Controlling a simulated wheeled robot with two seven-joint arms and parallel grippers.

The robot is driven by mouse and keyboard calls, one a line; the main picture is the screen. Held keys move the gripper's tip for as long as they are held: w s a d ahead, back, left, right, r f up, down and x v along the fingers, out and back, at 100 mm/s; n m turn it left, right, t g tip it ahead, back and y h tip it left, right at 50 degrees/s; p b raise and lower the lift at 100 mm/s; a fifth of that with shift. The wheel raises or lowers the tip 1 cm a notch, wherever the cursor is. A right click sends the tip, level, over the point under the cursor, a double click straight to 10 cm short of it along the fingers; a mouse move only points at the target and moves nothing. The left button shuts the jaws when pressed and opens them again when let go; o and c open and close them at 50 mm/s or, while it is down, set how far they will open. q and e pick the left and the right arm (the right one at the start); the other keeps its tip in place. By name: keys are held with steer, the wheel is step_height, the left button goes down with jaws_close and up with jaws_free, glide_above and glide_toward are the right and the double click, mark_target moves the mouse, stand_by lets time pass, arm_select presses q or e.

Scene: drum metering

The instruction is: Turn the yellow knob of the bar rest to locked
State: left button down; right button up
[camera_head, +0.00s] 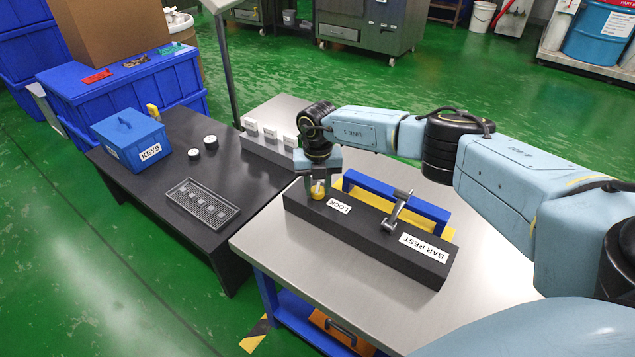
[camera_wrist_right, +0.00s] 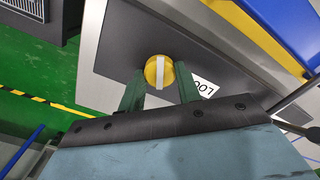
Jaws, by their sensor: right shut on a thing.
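The black bar rest (camera_head: 375,243) lies on the steel-topped table, with a LOCK label and a BAR REST label on its front. The yellow knob (camera_head: 318,192) is at its left end, beside the LOCK label. In the right wrist view the knob (camera_wrist_right: 152,72) has a pale stripe running nearly upright across its face. My right gripper (camera_head: 318,178) points down over the knob. Its green fingers (camera_wrist_right: 160,88) stand on either side of the knob, shut on it. The knob's sides are partly hidden by the fingers. My left gripper is not in view.
A dark table (camera_head: 165,200) at left holds a blue KEYS box (camera_head: 128,138), a wire tray (camera_head: 202,204) and two round dials. The steel table's front (camera_head: 320,262) is clear.

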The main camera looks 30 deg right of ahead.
steer(key=shift+n, duration=1)
steer(key=shift+n+p, duration=0.3)
steer(key=shift+n, duration=0.6)
steer(key=n, duration=0.2)
steer(key=shift+n, duration=0.3)
steer(key=n, duration=0.3)
steer(key=shift+n, duration=0.9)
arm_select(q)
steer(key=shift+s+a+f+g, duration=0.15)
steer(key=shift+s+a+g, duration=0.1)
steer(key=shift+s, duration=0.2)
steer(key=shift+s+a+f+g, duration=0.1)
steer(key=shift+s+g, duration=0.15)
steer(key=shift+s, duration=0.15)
arm_select(e)
steer(key=shift+n, duration=0.8)
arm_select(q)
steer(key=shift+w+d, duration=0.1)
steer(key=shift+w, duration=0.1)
arm_select(e)
steer(key=o, duration=1)
steer(key=shift+c, duration=0.2)
